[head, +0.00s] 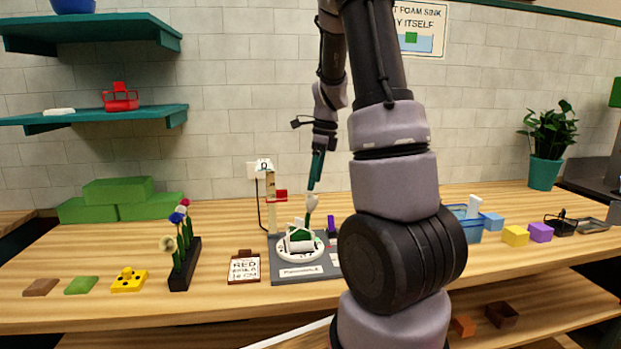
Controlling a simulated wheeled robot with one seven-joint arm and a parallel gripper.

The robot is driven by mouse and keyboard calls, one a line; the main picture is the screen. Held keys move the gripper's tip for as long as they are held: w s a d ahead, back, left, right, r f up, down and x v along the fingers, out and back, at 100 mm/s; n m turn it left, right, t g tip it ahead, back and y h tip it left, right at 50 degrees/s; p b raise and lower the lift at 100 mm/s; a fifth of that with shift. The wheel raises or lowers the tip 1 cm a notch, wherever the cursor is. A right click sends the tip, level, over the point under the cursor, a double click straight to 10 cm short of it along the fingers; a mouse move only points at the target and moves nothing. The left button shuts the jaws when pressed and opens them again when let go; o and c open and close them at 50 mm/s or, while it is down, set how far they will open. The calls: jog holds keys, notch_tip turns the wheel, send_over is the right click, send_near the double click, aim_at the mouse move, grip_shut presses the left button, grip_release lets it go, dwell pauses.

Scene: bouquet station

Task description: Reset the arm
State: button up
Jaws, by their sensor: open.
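My arm (395,185) rises through the middle of the head view and bends down over the wooden bench. My gripper (314,180), with teal fingers, points down above the grey board (290,277) and is open. Below the fingertips a white flower (312,200) on a green stem stands at a green-and-white holder (299,236) on a round white plate. I cannot tell whether the fingertips touch the flower. The right part of the board is hidden behind my arm.
A black rack (184,272) with several flowers stands left of a sign card (244,267). Green foam blocks (118,196) lie at the back left. A blue bin (467,223), coloured cubes and a potted plant (546,150) are on the right. Teal shelves (95,117) hang at upper left.

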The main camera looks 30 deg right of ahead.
jog(key=s+a+r+n+t, duration=0.3)
jog(key=s+a+r+n, duration=0.4)
jog(key=n, duration=0.4)
jog(key=s+a+r+n+t, duration=0.3)
jog(key=s+a+r+n, duration=0.3)
jog(key=s+r+n, duration=0.4)
jog(key=shift+s+a+r+n+t, duration=0.3)
jog(key=shift+s+a+n, duration=0.1)
jog(key=shift+s, duration=0.85)
